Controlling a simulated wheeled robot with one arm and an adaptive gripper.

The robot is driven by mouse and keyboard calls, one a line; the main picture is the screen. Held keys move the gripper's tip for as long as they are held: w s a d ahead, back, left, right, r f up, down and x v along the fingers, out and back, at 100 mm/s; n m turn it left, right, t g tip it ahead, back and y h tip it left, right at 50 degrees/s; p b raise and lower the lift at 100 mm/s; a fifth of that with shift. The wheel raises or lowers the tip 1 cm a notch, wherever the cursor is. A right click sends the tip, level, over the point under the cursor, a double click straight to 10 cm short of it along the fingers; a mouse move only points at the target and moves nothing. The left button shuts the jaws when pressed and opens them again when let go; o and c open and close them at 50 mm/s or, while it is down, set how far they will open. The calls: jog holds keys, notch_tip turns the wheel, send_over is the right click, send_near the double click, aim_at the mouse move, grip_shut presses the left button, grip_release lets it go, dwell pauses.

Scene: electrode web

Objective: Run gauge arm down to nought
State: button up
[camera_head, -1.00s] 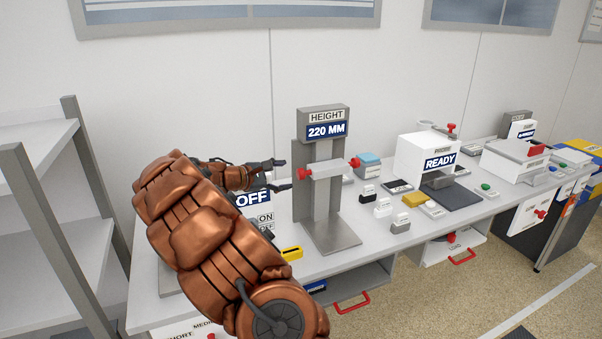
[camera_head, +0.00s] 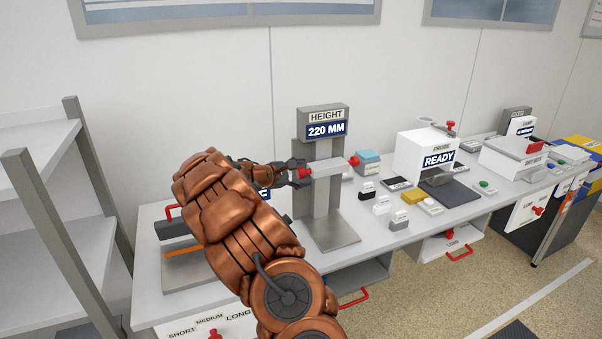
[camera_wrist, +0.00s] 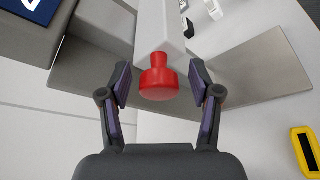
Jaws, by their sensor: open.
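The height gauge (camera_head: 309,140) stands on the bench, with a grey column, a flat base plate and a display reading 220 MM. My gripper (camera_head: 298,173) is at the left red knob (camera_head: 304,173). In the wrist view the red knob (camera_wrist: 158,78) lies between my two open fingers (camera_wrist: 160,90), with a gap visible on each side. The grey arm (camera_wrist: 160,28) runs away from the knob. My arm hides part of the bench left of the gauge.
A white machine marked READY (camera_head: 425,156) stands to the right, with small labelled blocks (camera_head: 399,220) before it. A yellow-and-black item (camera_wrist: 307,150) shows in the wrist view. A shelf rack (camera_head: 60,200) stands at left.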

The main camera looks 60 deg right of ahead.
jog(key=shift+c, duration=0.3)
grip_shut()
dwell(0.3)
notch_tip(320, 180, down, 4)
jog(key=b, duration=0.3)
jog(key=shift+f+b, duration=0.2)
jog(key=shift+b, duration=0.1)
jog(key=shift+o, duration=0.3)
grip_release()
jog(key=shift+a+r, duration=0.1)
jog(key=v, duration=1.2)
